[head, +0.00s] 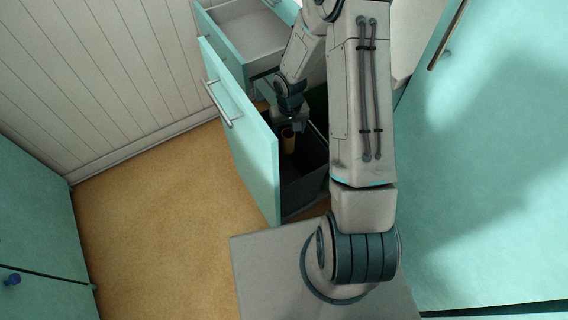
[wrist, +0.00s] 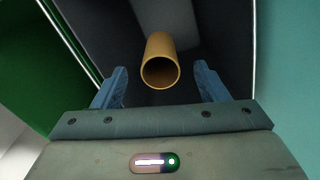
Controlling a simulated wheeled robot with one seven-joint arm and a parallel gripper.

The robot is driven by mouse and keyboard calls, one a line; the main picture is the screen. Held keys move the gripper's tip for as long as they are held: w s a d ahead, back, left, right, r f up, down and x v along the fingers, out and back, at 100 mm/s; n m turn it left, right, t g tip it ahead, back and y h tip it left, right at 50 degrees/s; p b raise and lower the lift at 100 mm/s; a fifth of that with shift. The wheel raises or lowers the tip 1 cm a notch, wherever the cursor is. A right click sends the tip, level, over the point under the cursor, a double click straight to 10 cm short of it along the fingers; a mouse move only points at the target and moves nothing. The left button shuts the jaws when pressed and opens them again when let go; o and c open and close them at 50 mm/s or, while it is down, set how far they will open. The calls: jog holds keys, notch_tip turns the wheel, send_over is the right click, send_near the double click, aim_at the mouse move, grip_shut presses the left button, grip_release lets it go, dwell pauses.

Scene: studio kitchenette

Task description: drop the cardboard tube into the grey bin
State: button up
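The cardboard tube (head: 288,142) is an orange-brown hollow cylinder. In the wrist view the tube (wrist: 160,62) shows its open end towards me, between the lines of my two blue fingers but with a gap on each side. My gripper (head: 291,122) points down over the bin, and in the wrist view it (wrist: 162,84) is open. The grey bin (head: 304,192) is dark inside and its walls surround the tube in the picture. I cannot tell whether the tube touches the bin's floor or is in the air. My arm hides part of the bin.
A green bin (wrist: 42,62) stands beside the grey one. The teal pull-out front (head: 245,135) with its handle stands open on the left. An open drawer (head: 245,30) is above and behind. Orange floor (head: 165,210) is clear at left; teal cabinet doors (head: 490,170) stand at right.

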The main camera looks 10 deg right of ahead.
notch_tip(320, 180, up, 14)
jog(key=p, duration=0.2)
dwell(0.5)
dwell(0.4)
jog(key=s+r+t+p, duration=0.1)
jog(key=s+r+p, duration=0.3)
jog(key=s+r, duration=0.6)
jog(key=s+r+t+p, duration=0.1)
jog(key=s+r+p, duration=0.3)
jog(key=s+r, duration=0.6)
notch_tip(320, 180, up, 8)
jog(key=shift+m+t+p, duration=0.35)
jog(key=shift+m+t, duration=0.05)
